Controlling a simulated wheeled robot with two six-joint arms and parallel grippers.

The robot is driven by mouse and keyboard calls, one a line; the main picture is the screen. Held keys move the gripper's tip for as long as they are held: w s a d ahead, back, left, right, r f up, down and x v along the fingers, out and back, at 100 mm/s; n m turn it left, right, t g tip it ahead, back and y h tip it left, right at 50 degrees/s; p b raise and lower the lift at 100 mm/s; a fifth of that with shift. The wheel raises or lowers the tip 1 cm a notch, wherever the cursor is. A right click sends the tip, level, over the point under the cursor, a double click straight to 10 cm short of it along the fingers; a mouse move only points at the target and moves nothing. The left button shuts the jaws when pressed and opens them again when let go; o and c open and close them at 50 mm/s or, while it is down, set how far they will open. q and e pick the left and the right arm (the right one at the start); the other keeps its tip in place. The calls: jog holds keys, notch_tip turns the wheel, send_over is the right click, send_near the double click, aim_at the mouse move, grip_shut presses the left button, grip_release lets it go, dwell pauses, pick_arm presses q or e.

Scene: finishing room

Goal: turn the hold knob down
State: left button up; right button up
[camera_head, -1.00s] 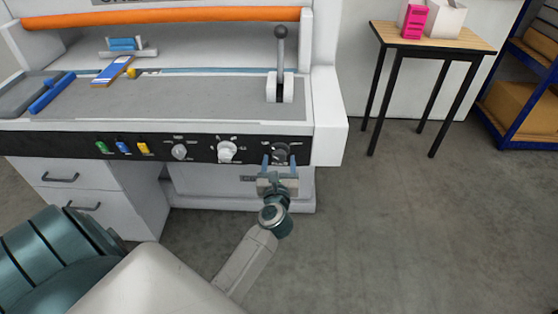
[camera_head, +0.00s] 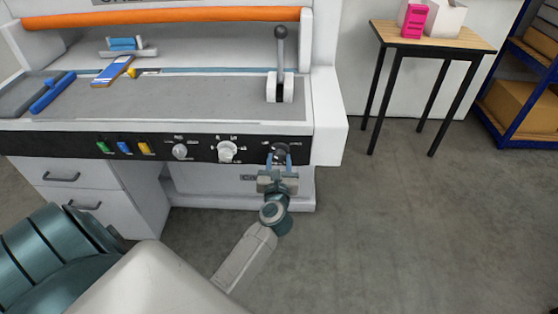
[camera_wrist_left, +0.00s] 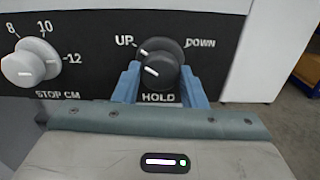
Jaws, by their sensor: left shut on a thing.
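The hold knob (camera_head: 281,149) is a dark round knob at the right end of the machine's black front panel. In the left wrist view the knob (camera_wrist_left: 160,64) has "UP" printed to its left, "DOWN" to its right and "HOLD" below. Its white marks slant to the upper left, on the "UP" side. My left gripper (camera_head: 279,160) reaches it from the front, its two blue fingers shut on the knob's left and right sides. In the left wrist view the fingers (camera_wrist_left: 160,82) flank the knob's lower part. My right gripper is not in view.
A white "STOP CM" knob (camera_wrist_left: 30,62) sits left of the hold knob, with another white knob (camera_head: 180,151) and coloured switches further left. A lever (camera_head: 281,65) stands on the machine above. A small table (camera_head: 455,46) stands at the right, with open floor before it.

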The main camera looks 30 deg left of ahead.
pick_arm(q)
jog(key=m+p, duration=0.3)
jog(key=shift+r+m+p, duration=0.2)
jog(key=shift+m+p, duration=0.2)
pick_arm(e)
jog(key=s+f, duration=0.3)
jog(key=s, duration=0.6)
pick_arm(q)
jog(key=m+p, duration=0.3)
jog(key=p, duration=0.1)
jog(key=shift+m, duration=0.4)
jog(key=m+p, duration=0.2)
jog(key=shift+m, duration=0.4)
jog(key=shift+m+p, duration=0.9)
jog(key=shift+p, duration=0.1)
jog(key=m+p, duration=0.5)
jog(key=m, duration=0.1)
jog(key=shift+f+m+p, duration=0.15)
jog(key=shift+m+p, duration=1.45)
jog(key=shift+m, duration=0.8)
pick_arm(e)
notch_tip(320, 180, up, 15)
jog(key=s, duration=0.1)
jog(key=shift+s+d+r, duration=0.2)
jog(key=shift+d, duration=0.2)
pick_arm(q)
jog(key=o, duration=1)
